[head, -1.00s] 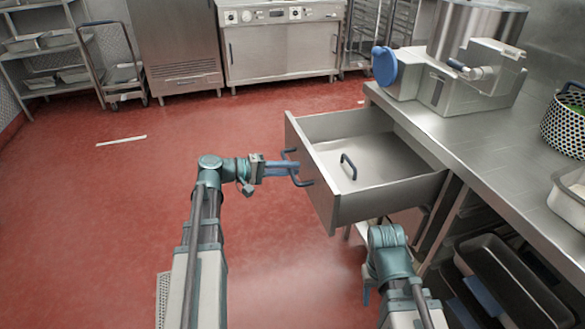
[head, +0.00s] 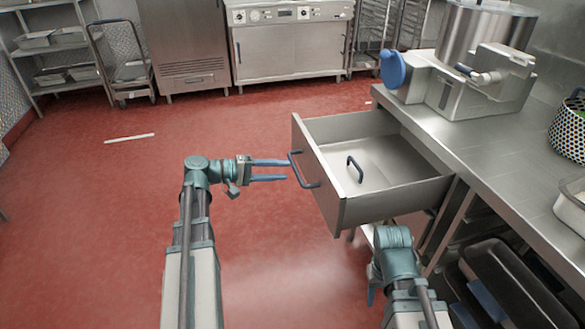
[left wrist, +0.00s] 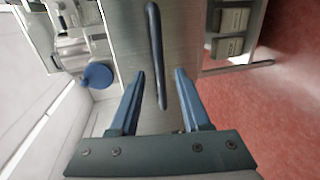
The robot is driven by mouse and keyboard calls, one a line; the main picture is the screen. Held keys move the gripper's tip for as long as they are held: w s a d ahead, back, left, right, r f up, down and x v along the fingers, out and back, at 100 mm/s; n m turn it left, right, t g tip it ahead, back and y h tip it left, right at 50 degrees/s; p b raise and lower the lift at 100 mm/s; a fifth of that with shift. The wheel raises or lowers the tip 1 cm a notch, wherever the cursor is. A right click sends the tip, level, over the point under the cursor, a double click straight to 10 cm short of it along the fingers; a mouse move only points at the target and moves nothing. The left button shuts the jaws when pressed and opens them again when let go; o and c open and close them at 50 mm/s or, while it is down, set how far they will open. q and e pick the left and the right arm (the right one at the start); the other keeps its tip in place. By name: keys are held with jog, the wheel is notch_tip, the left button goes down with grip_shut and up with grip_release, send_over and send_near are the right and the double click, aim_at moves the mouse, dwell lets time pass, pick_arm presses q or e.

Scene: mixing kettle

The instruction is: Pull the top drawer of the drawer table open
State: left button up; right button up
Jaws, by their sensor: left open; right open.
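The top drawer (head: 328,190) of the drawer table (head: 480,148) stands pulled far out, its inside in plain view. Its dark blue bar handle (head: 303,170) is on the front panel, and it also shows in the left wrist view (left wrist: 155,45). A second dark handle-like piece (head: 355,169) is inside the drawer. My left gripper (head: 287,170) is open and empty just left of the handle, apart from it. In the left wrist view its blue fingers (left wrist: 160,95) spread on either side of the handle's near end. My right arm is below the drawer; its fingertips are mostly hidden.
A large mixing kettle machine (head: 465,75) with a blue knob stands on the steel counter. A perforated basket (head: 568,135) and a pan (head: 572,205) are at the right. Black bins (head: 510,285) sit below. The red floor left of the drawer is clear.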

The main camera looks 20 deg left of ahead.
pick_arm(q)
jog(key=p+v, duration=0.1)
jog(key=v, duration=0.7)
jog(key=shift+a, duration=0.2)
pick_arm(e)
jog(key=shift+r, duration=0.85)
pick_arm(q)
jog(key=shift+s, duration=0.1)
